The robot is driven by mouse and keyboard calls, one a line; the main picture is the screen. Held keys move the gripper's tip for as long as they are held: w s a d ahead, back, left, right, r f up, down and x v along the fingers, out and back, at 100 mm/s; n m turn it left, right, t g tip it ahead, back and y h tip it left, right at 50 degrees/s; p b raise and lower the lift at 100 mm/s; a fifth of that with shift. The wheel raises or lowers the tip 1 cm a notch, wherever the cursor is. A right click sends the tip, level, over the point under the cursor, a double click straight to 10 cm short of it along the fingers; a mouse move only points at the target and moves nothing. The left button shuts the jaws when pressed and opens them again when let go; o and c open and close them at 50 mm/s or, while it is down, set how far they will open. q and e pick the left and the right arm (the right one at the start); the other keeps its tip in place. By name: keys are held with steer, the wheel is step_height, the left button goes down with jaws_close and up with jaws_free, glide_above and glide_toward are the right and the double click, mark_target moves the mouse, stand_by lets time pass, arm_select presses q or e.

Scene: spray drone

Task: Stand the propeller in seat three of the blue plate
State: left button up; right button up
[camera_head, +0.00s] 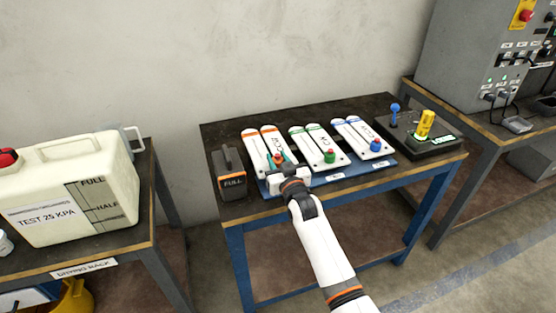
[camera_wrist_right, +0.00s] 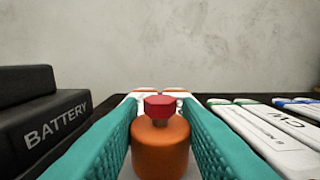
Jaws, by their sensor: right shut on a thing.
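A folded white propeller with orange bands (camera_head: 264,140) lies at the left end of the blue plate (camera_head: 357,172) on the middle table. My right gripper (camera_head: 280,158) is at the near end of this propeller. In the right wrist view its teal fingers are shut on the propeller's orange hub (camera_wrist_right: 160,145), topped by a red nut (camera_wrist_right: 160,107). A green-marked propeller (camera_head: 317,146) lies mid-plate and a blue-marked propeller (camera_head: 363,137) lies at the right end. My arm hides part of the plate's left front. My left gripper is out of view.
A black control box (camera_head: 428,140) with a blue stick and yellow part stands right. A white jug (camera_head: 75,190) stands on the left table.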

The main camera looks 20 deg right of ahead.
steer(key=shift+r, duration=0.1)
stand_by(0.3)
steer(key=shift+f+b, duration=0.75)
steer(key=shift+f, duration=0.6)
steer(key=o, duration=1.2)
steer(key=shift+s+f, duration=0.1)
steer(key=s, duration=1.2)
steer(key=shift+d, duration=0.2)
steer(key=shift+w, duration=0.1)
